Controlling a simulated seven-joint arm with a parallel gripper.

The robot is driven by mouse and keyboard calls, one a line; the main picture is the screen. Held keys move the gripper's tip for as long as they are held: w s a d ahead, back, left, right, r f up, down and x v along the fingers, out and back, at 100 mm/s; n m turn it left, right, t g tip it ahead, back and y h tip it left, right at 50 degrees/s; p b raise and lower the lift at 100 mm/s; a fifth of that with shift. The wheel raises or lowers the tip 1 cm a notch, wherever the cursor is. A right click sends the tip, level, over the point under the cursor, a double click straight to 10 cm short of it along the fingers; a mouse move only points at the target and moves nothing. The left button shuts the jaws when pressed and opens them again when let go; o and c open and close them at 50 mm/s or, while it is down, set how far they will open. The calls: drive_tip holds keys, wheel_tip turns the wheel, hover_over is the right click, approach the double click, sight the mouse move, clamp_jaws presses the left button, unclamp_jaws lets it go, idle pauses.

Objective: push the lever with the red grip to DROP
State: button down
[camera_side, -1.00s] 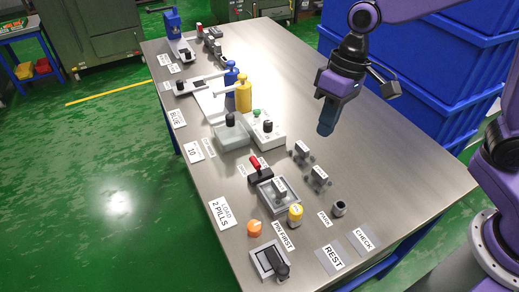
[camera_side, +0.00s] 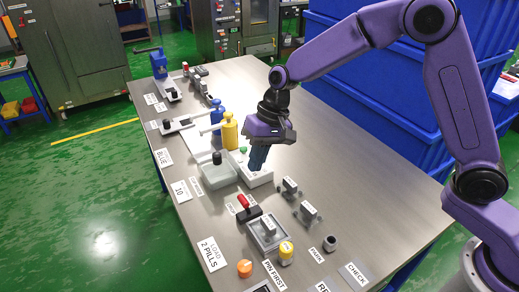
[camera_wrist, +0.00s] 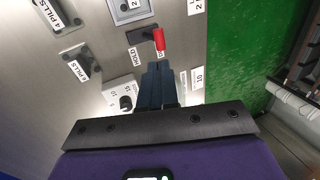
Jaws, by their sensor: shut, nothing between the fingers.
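The lever with the red grip (camera_side: 243,202) stands on a small dark base (camera_side: 250,215) behind a grey fixture on the steel table. It also shows in the wrist view (camera_wrist: 159,39), just past my fingertips, with a HOLD label (camera_wrist: 134,57) beside its base. My gripper (camera_side: 257,160) is shut and empty, pointing down above the table near the white box. In the wrist view its closed fingers (camera_wrist: 158,72) appear close below the red grip, but I cannot tell the gap in height. A label near the fingers is partly hidden, and I cannot read DROP.
A white box with a black knob (camera_side: 218,158), blue (camera_side: 216,112) and yellow (camera_side: 229,132) bottles stand farther back. Two small grey stands (camera_side: 308,212) are right of the lever. A yellow cap (camera_side: 286,250) and orange knob (camera_side: 245,268) are nearer.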

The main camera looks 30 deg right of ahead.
sight(245, 199)
drive_tip(key=x, duration=0.8)
drive_tip(key=shift+a+f, duration=0.1)
drive_tip(key=shift+f, duration=0.25)
drive_tip(key=shift+a+f, duration=0.35)
drive_tip(key=shift+a, duration=0.05)
drive_tip(key=shift+s+a+f, duration=0.15)
drive_tip(key=shift+a+f, duration=0.05)
drive_tip(key=shift+a, duration=0.2)
drive_tip(key=shift+s+d, duration=0.1)
drive_tip(key=shift+d, duration=0.7)
drive_tip(key=shift+r, duration=0.1)
drive_tip(key=a+r+v, duration=0.1)
drive_tip(key=a+v, duration=0.1)
drive_tip(key=v, duration=1.2)
drive_tip(key=shift+w+a, duration=0.25)
drive_tip(key=shift+a, duration=0.05)
